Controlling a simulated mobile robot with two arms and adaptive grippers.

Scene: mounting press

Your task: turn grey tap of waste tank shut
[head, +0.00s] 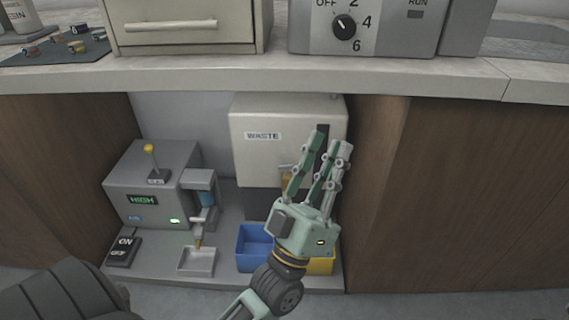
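The waste tank (262,152) is a cream box labelled WASTE, in the recess under the counter. A small grey tap handle (285,167) shows at its lower front, with a brass-coloured part (286,184) below it. My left gripper (327,147) is in front of the tank's right half, fingers pointing up and apart. It is open with nothing seen between the fingers. Its left finger overlaps the right end of the tap, so that part is hidden, and I cannot tell whether they touch. My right gripper is not in view.
A blue bin (252,245) and a yellow bin (321,266) stand below the tank, partly behind my gripper. A grey machine (140,185) with a nozzle and a small tray (197,262) stands left. The counter edge (200,76) is above; wooden panels (470,190) bound the recess.

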